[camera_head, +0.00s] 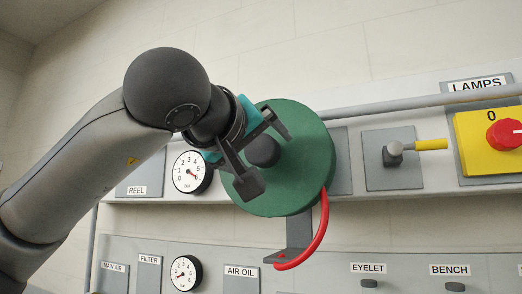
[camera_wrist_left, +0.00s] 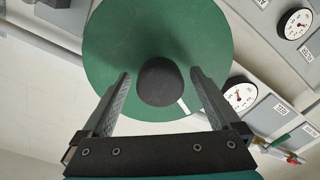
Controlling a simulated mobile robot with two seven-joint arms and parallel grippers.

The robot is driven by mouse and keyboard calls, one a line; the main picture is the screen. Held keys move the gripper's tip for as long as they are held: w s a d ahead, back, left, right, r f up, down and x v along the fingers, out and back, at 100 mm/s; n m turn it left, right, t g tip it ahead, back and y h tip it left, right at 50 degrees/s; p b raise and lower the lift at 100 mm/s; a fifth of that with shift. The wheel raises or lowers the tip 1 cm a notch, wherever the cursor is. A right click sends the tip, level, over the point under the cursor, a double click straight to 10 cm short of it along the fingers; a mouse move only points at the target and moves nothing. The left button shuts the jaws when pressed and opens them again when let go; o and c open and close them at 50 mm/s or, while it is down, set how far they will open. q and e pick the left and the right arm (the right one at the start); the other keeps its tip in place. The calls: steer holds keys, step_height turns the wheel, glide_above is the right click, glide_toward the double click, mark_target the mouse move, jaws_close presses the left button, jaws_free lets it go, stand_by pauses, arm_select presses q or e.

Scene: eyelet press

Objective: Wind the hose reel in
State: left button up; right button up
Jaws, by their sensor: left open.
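The hose reel is a green disc (camera_head: 300,165) on the wall panel, with a black knob (camera_head: 263,151) standing out from its face. A red hose (camera_head: 318,235) hangs from the reel's lower right and curves to a grey bracket. My left gripper (camera_head: 266,155) is open in front of the reel. In the left wrist view the knob (camera_wrist_left: 160,82) lies between the two fingers (camera_wrist_left: 159,92), with a gap on each side. I cannot tell how far the fingertips reach along the knob. My right gripper is in neither view.
A gauge (camera_head: 192,172) is just left of the reel, beside the REEL plate (camera_head: 137,190). A lever with a yellow handle (camera_head: 431,145) and a yellow box with a red knob (camera_head: 505,134) stand to the right. A grey rail (camera_head: 420,100) runs above.

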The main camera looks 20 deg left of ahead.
arm_select(q)
steer(key=s+b, duration=0.4)
steer(key=s, duration=1.1)
steer(key=shift+s, duration=0.2)
